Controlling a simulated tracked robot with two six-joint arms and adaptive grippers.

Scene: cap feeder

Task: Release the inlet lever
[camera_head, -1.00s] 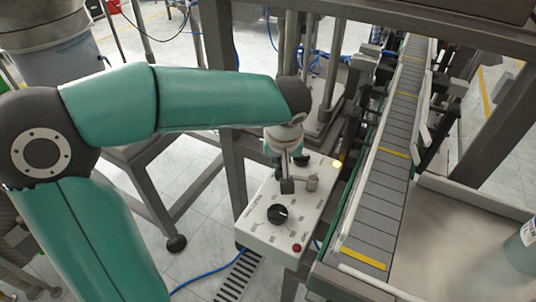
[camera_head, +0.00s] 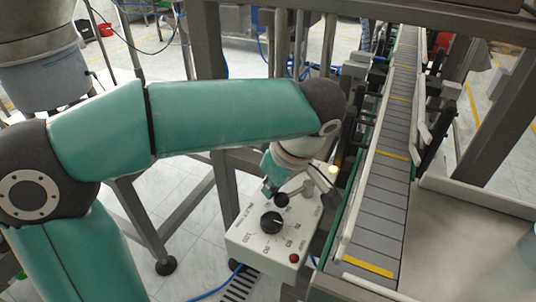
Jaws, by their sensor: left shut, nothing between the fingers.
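A white control box (camera_head: 246,243) stands beside the conveyor, with a black round dial (camera_head: 271,222), a red button (camera_head: 293,258) and a small dark round part (camera_head: 281,200) on its sloped top. A grey metal lever-like part (camera_head: 320,179) shows at the box's far right, partly behind my wrist; I cannot tell for sure that it is the inlet lever. My left gripper (camera_head: 268,189) is low over the far left part of the box top. It is shut and empty. Whether its tips touch the dark part cannot be seen. My right gripper is not in view.
The conveyor (camera_head: 370,213) with grey slats and yellow strips runs along the right of the box. A steel frame post (camera_head: 226,190) stands behind the box at left. A bare metal tray (camera_head: 455,240) lies to the right. A lit yellow lamp (camera_head: 334,169) shows near the conveyor's edge.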

